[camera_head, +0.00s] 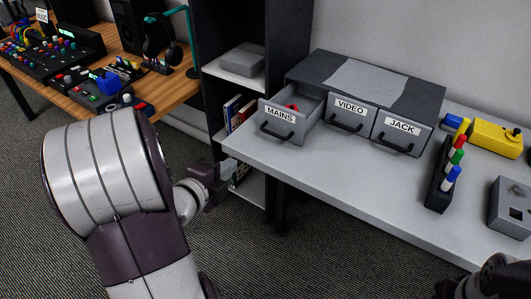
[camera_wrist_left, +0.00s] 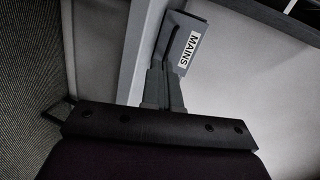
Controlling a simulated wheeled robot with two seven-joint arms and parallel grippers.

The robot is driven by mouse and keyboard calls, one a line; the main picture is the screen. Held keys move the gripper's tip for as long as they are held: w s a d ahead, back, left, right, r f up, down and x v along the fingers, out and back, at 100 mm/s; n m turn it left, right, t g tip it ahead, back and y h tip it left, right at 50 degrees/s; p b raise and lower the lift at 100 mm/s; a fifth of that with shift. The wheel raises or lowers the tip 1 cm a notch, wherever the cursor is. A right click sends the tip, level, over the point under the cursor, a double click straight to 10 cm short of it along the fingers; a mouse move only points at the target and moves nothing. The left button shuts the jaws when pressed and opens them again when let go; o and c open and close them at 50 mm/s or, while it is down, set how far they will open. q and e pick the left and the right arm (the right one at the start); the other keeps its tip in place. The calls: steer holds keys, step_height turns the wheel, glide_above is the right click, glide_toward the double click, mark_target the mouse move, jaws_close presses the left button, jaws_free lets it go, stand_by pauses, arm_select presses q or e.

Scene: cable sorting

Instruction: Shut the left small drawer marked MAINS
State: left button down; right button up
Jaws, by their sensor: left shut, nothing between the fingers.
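The small drawer marked MAINS (camera_head: 278,124) is the left one in a grey three-drawer unit (camera_head: 320,64) on a light grey table. It is pulled out, and something red (camera_head: 292,107) shows inside it. My left gripper (camera_head: 228,170) is shut and empty, near the table's left corner, left of and below the drawer front. In the left wrist view the shut fingers (camera_wrist_left: 164,82) point toward the drawer front with its MAINS label (camera_wrist_left: 188,48). Whether they touch it I cannot tell. My right gripper (camera_head: 480,283) shows only in part, dark, at the bottom right.
The VIDEO drawer (camera_head: 351,113) and JACK drawer (camera_head: 402,132) look closed. A marker holder (camera_head: 440,185), a yellow tool (camera_head: 493,137) and a grey box (camera_head: 511,207) stand right on the table (camera_head: 330,188). A dark shelf (camera_head: 225,30) stands behind at left. The tabletop before the drawers is clear.

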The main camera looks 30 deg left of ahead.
arm_select(q)
steer(key=d+r+m, duration=0.1)
steer(key=b, duration=0.1)
glide_toward(272, 134)
steer(key=shift+m+t+h, duration=0.3)
steer(key=shift+t+h, duration=0.1)
steer(key=x, duration=0.6)
steer(key=shift+w+a+f, duration=0.2)
steer(key=shift+w+f, duration=0.05)
steer(key=shift+f, duration=0.2)
steer(key=shift+w+f, duration=0.1)
steer(key=shift+w, duration=0.35)
steer(key=b+x, duration=0.1)
steer(key=x, duration=0.3)
steer(key=r+b+x, duration=0.1)
steer(key=x, duration=0.3)
steer(key=r+b+x, duration=0.1)
steer(key=x, duration=0.3)
steer(key=shift+w+d+r+b, duration=0.2)
steer(key=shift+w+r+b, duration=0.05)
steer(key=shift+b, duration=0.15)
steer(key=shift+w+r, duration=0.1)
steer(key=shift+w, duration=0.2)
steer(key=shift+r, duration=0.3)
